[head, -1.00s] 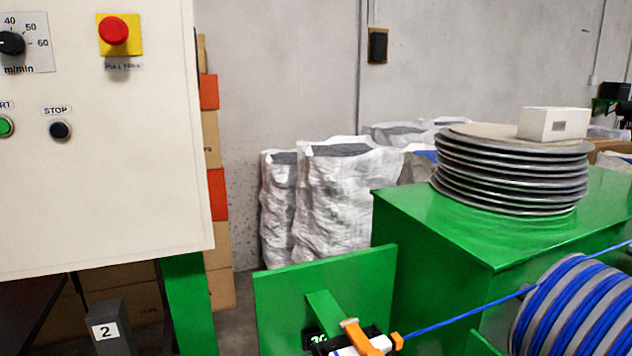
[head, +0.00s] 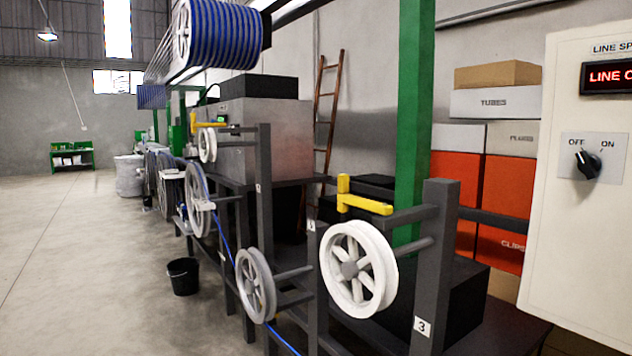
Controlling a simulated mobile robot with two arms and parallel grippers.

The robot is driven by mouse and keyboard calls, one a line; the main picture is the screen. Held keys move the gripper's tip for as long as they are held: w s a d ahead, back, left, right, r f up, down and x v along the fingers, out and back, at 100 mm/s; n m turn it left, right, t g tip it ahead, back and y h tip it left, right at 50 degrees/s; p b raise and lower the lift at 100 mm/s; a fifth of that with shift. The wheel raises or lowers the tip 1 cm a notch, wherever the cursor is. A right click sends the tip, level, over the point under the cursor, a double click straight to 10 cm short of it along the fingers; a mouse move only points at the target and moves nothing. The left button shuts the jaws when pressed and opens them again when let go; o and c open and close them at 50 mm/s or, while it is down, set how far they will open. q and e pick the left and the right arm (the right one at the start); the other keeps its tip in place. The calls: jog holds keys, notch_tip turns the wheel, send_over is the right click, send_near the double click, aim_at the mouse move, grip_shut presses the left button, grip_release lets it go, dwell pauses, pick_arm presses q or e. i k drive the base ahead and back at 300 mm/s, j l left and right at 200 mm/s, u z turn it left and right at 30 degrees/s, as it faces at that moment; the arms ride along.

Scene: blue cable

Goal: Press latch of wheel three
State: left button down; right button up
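Wheel three is a white spoked wheel (head: 358,268) on a dark post (head: 434,270) that bears a label "3" at its foot. A yellow L-shaped latch (head: 365,201) sticks out from the post above the wheel, with its short end raised at the left. The latch lies above the rim and looks apart from it. No blue cable is visible on this wheel. Neither of my grippers is in view.
Another spoked wheel (head: 256,285) with the blue cable (head: 226,240) stands left of it. A cabinet (head: 580,180) with a switch blocks the right. A black bucket (head: 183,276) stands on the floor. Open floor (head: 80,270) lies to the left.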

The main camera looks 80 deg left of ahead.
aim_at(345, 199)
jog(key=k+j+u, duration=0.1)
jog(key=j, duration=0.6)
jog(key=k+j+u, duration=0.1)
jog(key=k+j, duration=0.15)
jog(key=j, duration=0.45)
jog(key=k+j+u, duration=0.1)
jog(key=j, duration=0.65)
jog(key=k+j+u, duration=0.1)
jog(key=j, duration=0.65)
jog(key=k+j+u, duration=0.1)
jog(key=j, duration=0.6)
